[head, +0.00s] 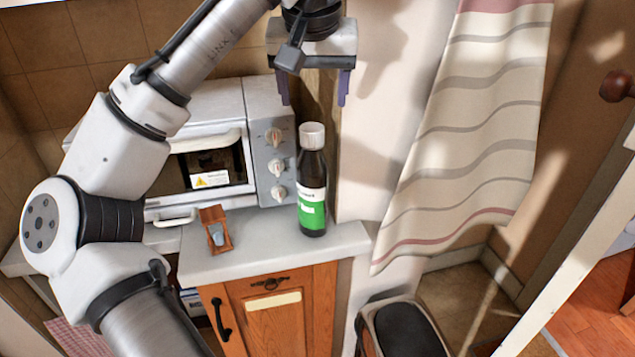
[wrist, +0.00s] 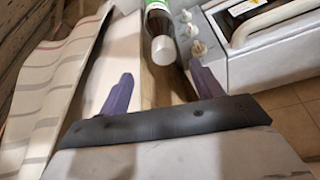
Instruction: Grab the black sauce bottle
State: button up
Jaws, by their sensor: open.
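The black sauce bottle (head: 312,172) stands upright on the counter in the head view, near its right end. It is dark with a white cap and a green and white label. In the wrist view the bottle (wrist: 162,38) shows at the top, its white cap towards my gripper. My gripper (head: 314,97) is open and empty, with its purple fingers pointing down above the bottle's cap in the head view. In the wrist view my fingers (wrist: 160,88) are spread apart, and the cap appears beyond them, between their lines. No contact with the bottle shows.
A white toaster oven (head: 268,137) with knobs stands just left of the bottle. A small wooden item (head: 216,228) lies on the grey counter (head: 262,250). A striped curtain (head: 465,140) hangs to the right. A bin (head: 405,328) stands on the floor below.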

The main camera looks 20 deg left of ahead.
aim_at(312, 142)
jog(key=x, duration=0.7)
jog(key=shift+f, duration=0.25)
jog(key=p+x, duration=0.1)
jog(key=x, duration=0.1)
jog(key=p+x, duration=0.1)
jog(key=x, duration=0.1)
jog(key=shift+w+a+r, duration=0.1)
jog(key=shift+w+a, duration=0.05)
jog(key=shift+a, duration=0.2)
jog(key=shift+w+f, duration=0.2)
jog(key=shift+f, duration=0.45)
jog(key=shift+r, duration=0.1)
grip_shut()
